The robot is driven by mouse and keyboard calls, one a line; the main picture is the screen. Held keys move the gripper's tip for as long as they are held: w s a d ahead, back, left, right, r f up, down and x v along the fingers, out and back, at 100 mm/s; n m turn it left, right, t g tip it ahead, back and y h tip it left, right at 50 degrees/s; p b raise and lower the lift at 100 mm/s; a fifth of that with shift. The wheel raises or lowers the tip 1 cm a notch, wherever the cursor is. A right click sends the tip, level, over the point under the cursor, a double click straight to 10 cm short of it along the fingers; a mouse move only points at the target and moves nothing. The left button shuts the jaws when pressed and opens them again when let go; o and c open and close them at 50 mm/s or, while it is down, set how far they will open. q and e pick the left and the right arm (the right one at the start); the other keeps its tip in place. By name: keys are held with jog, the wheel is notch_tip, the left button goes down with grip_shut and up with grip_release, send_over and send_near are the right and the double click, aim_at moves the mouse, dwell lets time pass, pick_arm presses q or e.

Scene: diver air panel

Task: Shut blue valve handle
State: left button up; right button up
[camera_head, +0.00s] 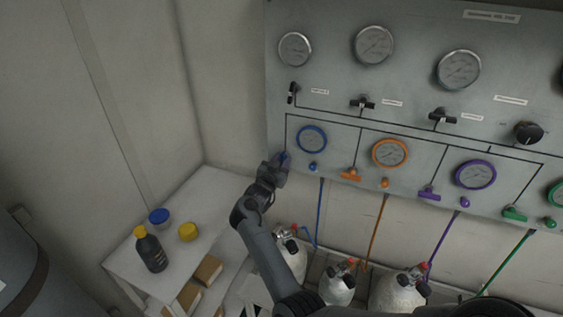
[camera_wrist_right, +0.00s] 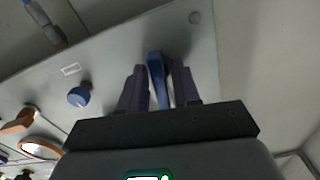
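The blue valve handle (camera_head: 285,157) is at the left end of the panel's lower row, left of and below the blue-ringed gauge (camera_head: 312,139). My right gripper (camera_head: 280,163) is at it and hides most of it. In the right wrist view the blue handle (camera_wrist_right: 156,72) stands between the two dark fingers of my right gripper (camera_wrist_right: 158,80). The fingers are close together with the handle filling most of the space at their tips. A thin light strip shows beside the handle lower down. My left gripper is not in view.
A blue knob (camera_head: 313,167) sits right of the handle. Orange (camera_head: 351,175), purple (camera_head: 429,194) and green (camera_head: 514,214) handles follow along the panel. Gas cylinders (camera_head: 337,287) stand below. A white shelf (camera_head: 190,205) with a dark bottle (camera_head: 151,251) is at left.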

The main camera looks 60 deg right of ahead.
grip_shut()
jog(key=m+b, duration=0.3)
jog(key=shift+f+m, duration=0.15)
jog(key=shift+m, duration=0.25)
jog(key=m+b, duration=0.4)
jog(key=shift+m, duration=0.3)
jog(key=m+b, duration=0.4)
jog(key=m, duration=0.1)
jog(key=shift+b, duration=0.3)
jog(key=shift+r+m+b, duration=0.2)
jog(key=shift+m+b, duration=0.75)
jog(key=shift+m, duration=0.25)
jog(key=shift+r+m, duration=0.1)
jog(key=shift+m, duration=0.2)
